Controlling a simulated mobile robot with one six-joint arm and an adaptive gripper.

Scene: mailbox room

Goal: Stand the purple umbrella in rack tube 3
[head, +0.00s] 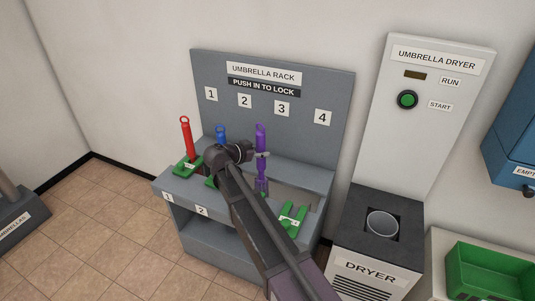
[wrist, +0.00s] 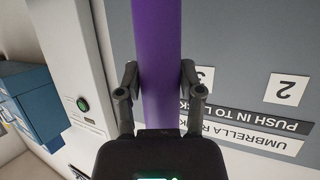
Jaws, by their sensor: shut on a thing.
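The purple umbrella (head: 261,140) is upright above the rack, in front of the back panel, roughly below and left of the label 3. My gripper (head: 259,155) is shut on it. In the wrist view my gripper's fingers (wrist: 160,82) sit on both sides of the purple shaft (wrist: 157,40). The umbrella rack (head: 330,170) is grey, with numbers 1 to 4 on its panel. My arm hides the tube 3 opening and its front label, so I cannot tell whether the umbrella's lower end is inside the tube.
A red umbrella (head: 187,138) stands at place 1 and a blue one (head: 221,131) at place 2. A green latch piece (head: 292,219) is at the rack's right. The umbrella dryer (head: 425,110) and a green bin (head: 490,275) stand further right. Floor at left is open.

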